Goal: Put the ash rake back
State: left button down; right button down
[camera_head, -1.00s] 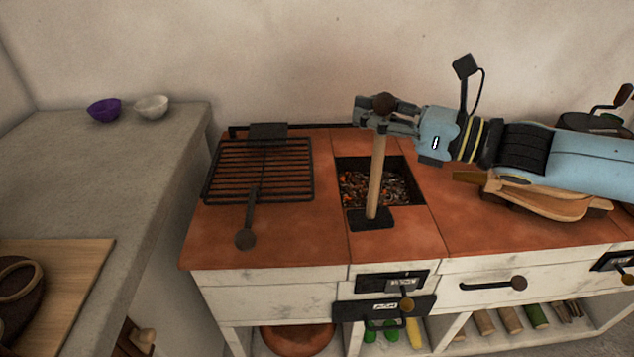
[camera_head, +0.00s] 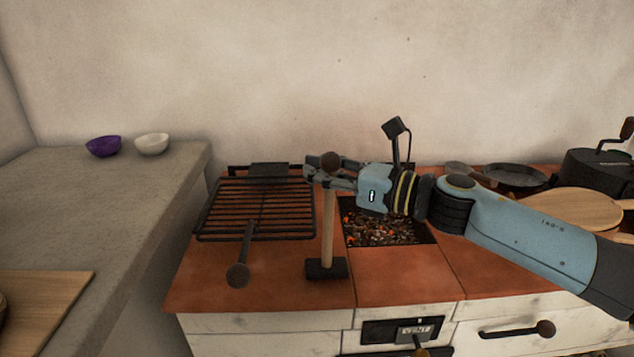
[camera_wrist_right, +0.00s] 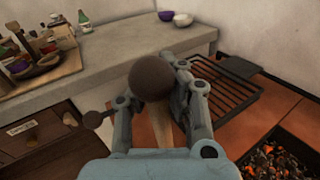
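The ash rake (camera_head: 328,232) has a pale wooden handle, a dark round knob on top and a flat black head. My right gripper (camera_head: 330,172) is shut around the handle just below the knob, and the rake hangs upright. Its head is over or on the terracotta top between the grill grate and the ember pit; I cannot tell whether it touches. In the right wrist view the knob (camera_wrist_right: 151,79) sits between the fingers, with the handle below partly hidden. My left gripper is not in view.
The black grill grate (camera_head: 262,208) lies left of the rake, its knobbed handle toward the front. The ember pit (camera_head: 385,225) is open to the right. Pans (camera_head: 514,175) and a wooden board (camera_head: 572,208) stand further right. A grey counter (camera_head: 100,210) holds two bowls.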

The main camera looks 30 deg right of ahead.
jog(key=shift+f, duration=0.75)
jog(key=c, duration=2.1)
grip_release()
jog(key=o, duration=0.6)
